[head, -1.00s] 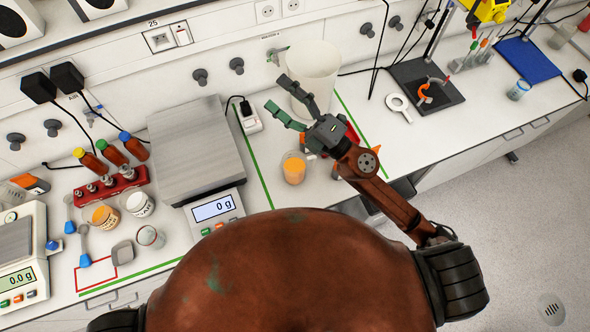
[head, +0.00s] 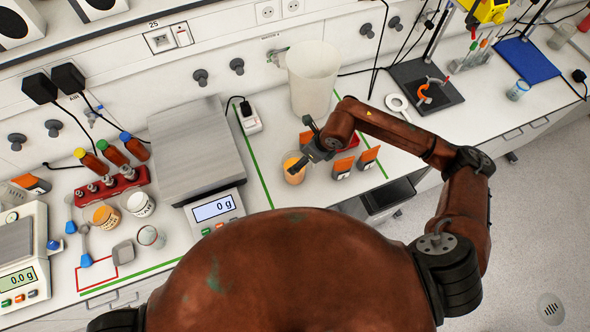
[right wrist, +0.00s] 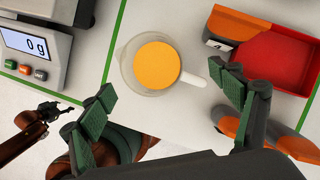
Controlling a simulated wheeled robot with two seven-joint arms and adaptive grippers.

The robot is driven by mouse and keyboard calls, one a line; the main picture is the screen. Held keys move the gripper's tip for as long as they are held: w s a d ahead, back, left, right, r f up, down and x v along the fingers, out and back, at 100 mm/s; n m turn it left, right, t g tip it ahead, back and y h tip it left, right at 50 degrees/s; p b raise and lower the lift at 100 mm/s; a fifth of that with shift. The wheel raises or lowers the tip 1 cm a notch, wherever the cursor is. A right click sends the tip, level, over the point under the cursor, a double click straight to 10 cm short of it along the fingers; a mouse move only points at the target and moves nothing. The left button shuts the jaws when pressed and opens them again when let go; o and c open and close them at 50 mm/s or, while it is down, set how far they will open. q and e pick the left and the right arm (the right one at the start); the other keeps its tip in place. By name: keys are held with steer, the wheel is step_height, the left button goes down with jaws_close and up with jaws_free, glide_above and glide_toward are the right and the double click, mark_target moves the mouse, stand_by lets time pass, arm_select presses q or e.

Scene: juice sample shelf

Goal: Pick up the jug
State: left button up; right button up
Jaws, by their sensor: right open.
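A small clear jug (head: 293,175) of orange juice stands upright on the bench, right of the balance. In the right wrist view the jug (right wrist: 155,66) shows from above, its pale handle pointing right. My right gripper (head: 304,143) is just above and beside it. In the right wrist view the fingers of this gripper (right wrist: 168,95) are spread wide and empty, with the jug showing between and beyond them; contact is not visible. My left gripper (right wrist: 47,108) seems to show small at the left of that view, its jaws unclear; it is not in the head view.
A red tray (right wrist: 285,62) and orange-topped packets (head: 368,157) sit right of the jug. A large white vessel (head: 313,78) stands behind. The balance (head: 195,150) is at the left, beyond a green line. Free bench lies in front of the vessel.

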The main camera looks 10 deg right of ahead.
mark_target(289, 159)
steer(key=p+x, duration=0.2)
steer(key=x, duration=0.4)
steer(key=shift+s+a+f, duration=0.15)
steer(key=shift+s+a, duration=0.05)
steer(key=shift+a, duration=0.25)
steer(key=shift+c, duration=0.6)
steer(key=shift+a, duration=0.1)
steer(key=c, duration=2.1)
